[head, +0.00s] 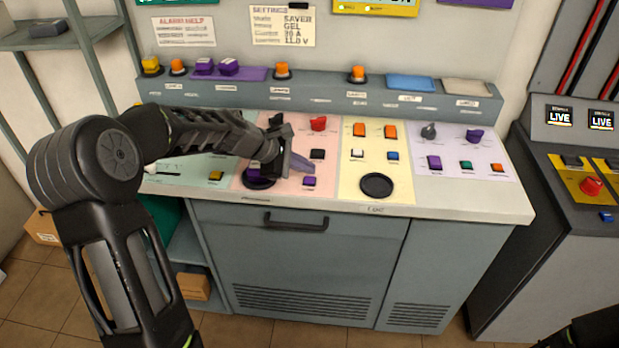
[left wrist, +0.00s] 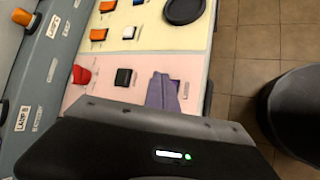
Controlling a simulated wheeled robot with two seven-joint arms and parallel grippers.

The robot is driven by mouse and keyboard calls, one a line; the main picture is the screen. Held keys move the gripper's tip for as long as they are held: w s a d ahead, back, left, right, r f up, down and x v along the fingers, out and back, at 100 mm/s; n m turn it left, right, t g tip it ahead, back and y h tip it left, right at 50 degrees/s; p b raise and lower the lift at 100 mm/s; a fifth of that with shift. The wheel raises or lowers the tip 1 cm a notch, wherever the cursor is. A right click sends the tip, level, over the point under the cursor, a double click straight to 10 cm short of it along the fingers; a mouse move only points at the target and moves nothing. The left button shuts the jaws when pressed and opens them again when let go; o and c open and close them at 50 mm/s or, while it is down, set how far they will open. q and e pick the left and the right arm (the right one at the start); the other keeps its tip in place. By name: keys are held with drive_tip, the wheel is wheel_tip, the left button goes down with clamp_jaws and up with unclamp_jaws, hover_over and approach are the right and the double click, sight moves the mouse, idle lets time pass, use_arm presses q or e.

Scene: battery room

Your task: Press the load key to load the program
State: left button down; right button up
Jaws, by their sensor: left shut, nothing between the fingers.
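My left gripper (head: 301,164) is shut and empty, low over the pink panel (head: 288,136) of the console. Its fingers also show in the left wrist view (left wrist: 163,92). On that panel are a black key (head: 317,154), a purple key (head: 309,181) just in front of the fingertips, and a red knob (head: 319,123). In the left wrist view the black key (left wrist: 124,77) is beside the fingers, apart from them. The key labels are too small to read, so I cannot tell which is the load key. My right gripper is not in view.
The cream panel (head: 376,150) holds orange switches, small keys and a round black pad (head: 376,185). The lilac panel (head: 461,152) has knobs and more keys. Lamps stand on the back ledge (head: 321,94). A dark cabinet (head: 553,225) with a red button stands at right.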

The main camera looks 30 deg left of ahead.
sight(306, 180)
use_arm(q)
drive_tip(key=shift+r+p, duration=1.85)
drive_tip(key=shift+r, duration=0.6)
